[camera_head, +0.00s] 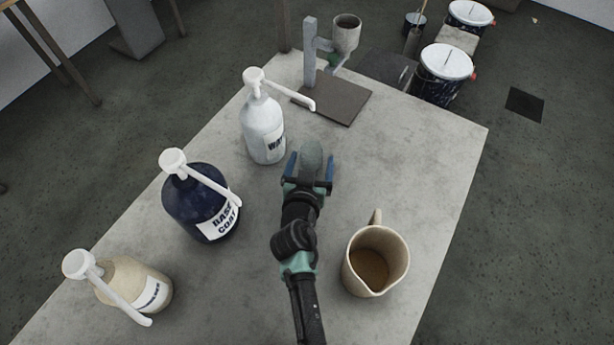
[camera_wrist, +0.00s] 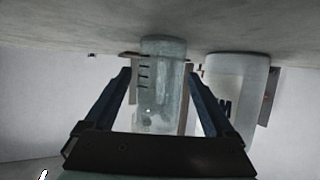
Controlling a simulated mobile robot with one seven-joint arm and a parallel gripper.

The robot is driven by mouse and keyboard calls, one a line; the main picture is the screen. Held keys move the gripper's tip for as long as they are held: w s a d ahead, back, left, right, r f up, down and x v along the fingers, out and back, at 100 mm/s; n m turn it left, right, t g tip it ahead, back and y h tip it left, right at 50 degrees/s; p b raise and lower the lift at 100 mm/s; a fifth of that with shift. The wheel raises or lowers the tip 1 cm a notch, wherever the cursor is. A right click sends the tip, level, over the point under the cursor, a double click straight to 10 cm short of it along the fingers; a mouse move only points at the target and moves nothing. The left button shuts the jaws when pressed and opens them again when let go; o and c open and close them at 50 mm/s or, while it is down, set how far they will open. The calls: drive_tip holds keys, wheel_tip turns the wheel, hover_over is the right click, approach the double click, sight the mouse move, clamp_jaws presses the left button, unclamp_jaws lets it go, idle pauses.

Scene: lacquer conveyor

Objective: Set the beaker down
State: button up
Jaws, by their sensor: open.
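The clear greyish beaker (camera_head: 311,157) is on the table (camera_head: 410,150), just right of the water bottle. My gripper (camera_head: 309,172) is open around it, with one blue finger on each side. In the wrist view, the beaker (camera_wrist: 160,95) with dark graduation marks sits between the two spread fingers (camera_wrist: 159,78). Gaps show on both sides of it. That view looks upside down, with the table surface at the top and the beaker's end against it. The beaker looks upright; its contents cannot be made out clearly.
A white pump bottle (camera_head: 262,130) stands close left of the beaker. A dark blue base coat bottle (camera_head: 193,205) and a tan bottle (camera_head: 137,285) are nearer left. A beige pitcher (camera_head: 375,262) stands right of my arm. A stand (camera_head: 334,101) with a cup is behind.

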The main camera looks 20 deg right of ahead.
drive_tip(key=v, duration=1.1)
drive_tip(key=shift+s+a+r+b, duration=0.15)
drive_tip(key=shift+s+b, duration=0.2)
